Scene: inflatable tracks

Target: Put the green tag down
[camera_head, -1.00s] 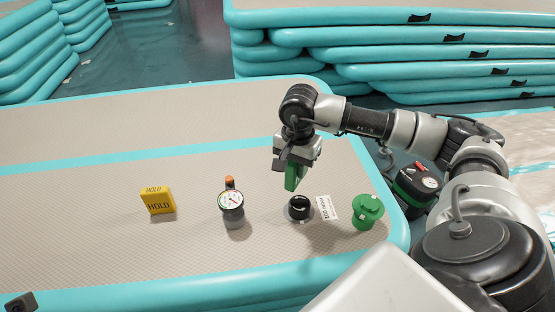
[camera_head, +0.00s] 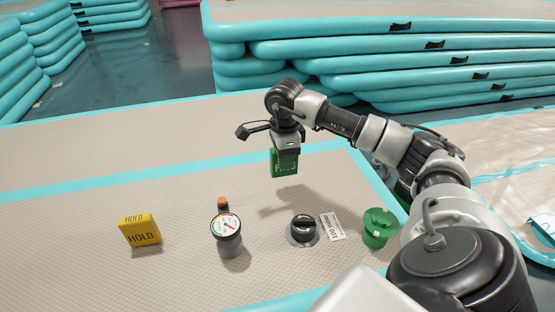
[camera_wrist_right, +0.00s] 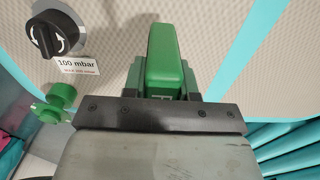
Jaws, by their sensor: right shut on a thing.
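The green tag (camera_head: 285,163) is a small upright block with pale lettering, held above the mat. My right gripper (camera_head: 286,148) is shut on it and points down; its fingers are partly hidden behind the tag and gripper body. In the right wrist view the green tag (camera_wrist_right: 165,62) stands out from between the fingers of the gripper (camera_wrist_right: 162,92). A dark shadow lies on the mat below. My left gripper is not in view.
On the grey mat (camera_head: 70,225) stand a yellow HOLD block (camera_head: 140,230), a pressure gauge (camera_head: 226,228), a black knob (camera_head: 303,229) with a 100 mbar label (camera_head: 332,227), and a green valve cap (camera_head: 379,227). The mat behind them is clear. Stacked tracks (camera_head: 400,75) stand beyond.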

